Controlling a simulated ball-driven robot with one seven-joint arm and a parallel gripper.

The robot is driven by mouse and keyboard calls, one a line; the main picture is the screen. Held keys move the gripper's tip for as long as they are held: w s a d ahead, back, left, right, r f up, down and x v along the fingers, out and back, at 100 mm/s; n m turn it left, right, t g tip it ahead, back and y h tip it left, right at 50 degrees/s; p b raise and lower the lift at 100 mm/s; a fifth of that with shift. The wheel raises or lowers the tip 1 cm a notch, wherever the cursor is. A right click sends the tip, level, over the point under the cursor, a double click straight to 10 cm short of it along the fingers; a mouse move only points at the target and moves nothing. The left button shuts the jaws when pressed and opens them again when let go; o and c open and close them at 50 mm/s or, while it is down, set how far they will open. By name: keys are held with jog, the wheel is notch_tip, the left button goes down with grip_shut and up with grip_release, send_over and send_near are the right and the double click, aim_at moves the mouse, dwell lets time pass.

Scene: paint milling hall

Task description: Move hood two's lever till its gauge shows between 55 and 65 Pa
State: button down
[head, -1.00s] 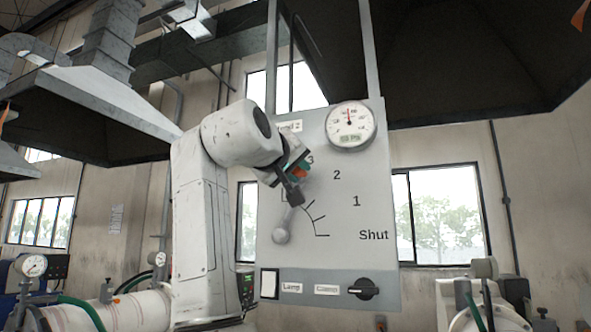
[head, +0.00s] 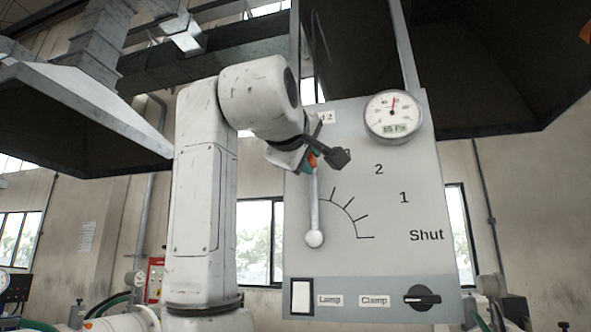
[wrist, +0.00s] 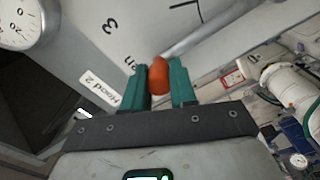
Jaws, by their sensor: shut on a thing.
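Hood two's panel (head: 350,265) stands in front of me with the lever (head: 313,205) turning on a round pivot at the lower left of its scale. The lever stands nearly upright, by the "Open" end of the scale. My gripper (wrist: 160,80) is shut on the lever's orange knob (wrist: 159,77), with a green finger on each side; in the head view the wrist partly hides it. The gauge (head: 393,115) at the panel's upper right has its red needle slightly right of straight up. Its small digital readout looks like 65 Pa, but it is blurred.
Below the scale are a white plate (head: 302,297), labels "Lamp" and "Clamp", and a black rotary switch (head: 422,298). Dark hoods (head: 500,70) hang overhead. Pipes and machines (wrist: 295,90) stand to the sides. The space before the panel's right half is clear.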

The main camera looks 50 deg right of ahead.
jog(key=shift+w, duration=0.1)
jog(key=c, duration=0.9)
grip_release()
jog(key=shift+w+a, duration=0.1)
jog(key=shift+a, duration=0.05)
jog(key=b+v, duration=0.3)
jog(key=v, duration=0.7)
jog(key=shift+s+a, duration=0.25)
jog(key=shift+a, duration=0.05)
